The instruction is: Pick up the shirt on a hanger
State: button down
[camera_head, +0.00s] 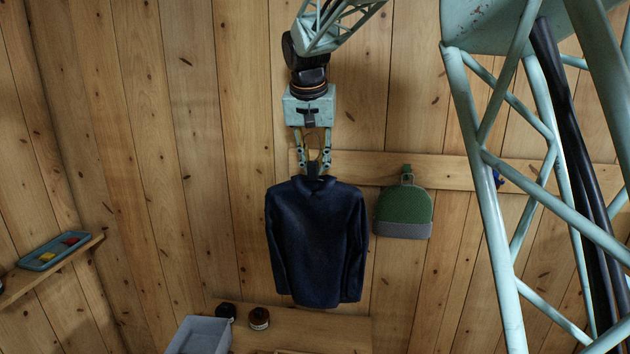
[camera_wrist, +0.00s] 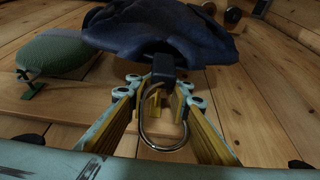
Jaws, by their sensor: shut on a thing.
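A dark navy long-sleeved shirt (camera_head: 316,240) on a hanger hangs upright in front of the plank wall in the head view. Its upper part also shows in the wrist view (camera_wrist: 165,28). The hanger's dark neck block (camera_wrist: 163,68) and curved metal hook (camera_wrist: 163,146) show in the wrist view. My gripper (camera_head: 315,170) is directly above the collar, pointing down. Its yellow-lined fingers (camera_wrist: 163,95) are shut on the hanger at its neck, with the hook between them. The rest of the hanger is hidden inside the shirt.
A green and grey cap (camera_head: 404,212) hangs from a wall rail (camera_head: 460,172) just right of the shirt. Below are a bench (camera_head: 330,328), a grey bin (camera_head: 200,337) and two small jars (camera_head: 259,318). A tray (camera_head: 60,251) lies on a left shelf (camera_head: 30,279).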

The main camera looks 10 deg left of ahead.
jog(key=shift+r, duration=0.95)
jog(key=shift+d, duration=0.1)
jog(key=s+d+f+b, duration=0.1)
jog(key=s+d+f, duration=0.2)
jog(key=d, duration=0.7)
jog(key=s+d+f+b, duration=0.1)
jog(key=s+d, duration=0.3)
jog(key=d, duration=0.6)
jog(key=s+d+f+b, duration=0.1)
jog(key=s+d+f, duration=0.3)
jog(key=d, duration=0.6)
jog(key=shift+f+n+b, duration=0.3)
jog(key=shift+b, duration=0.1)
jog(key=shift+s, duration=0.1)
jog(key=shift+d, duration=0.1)
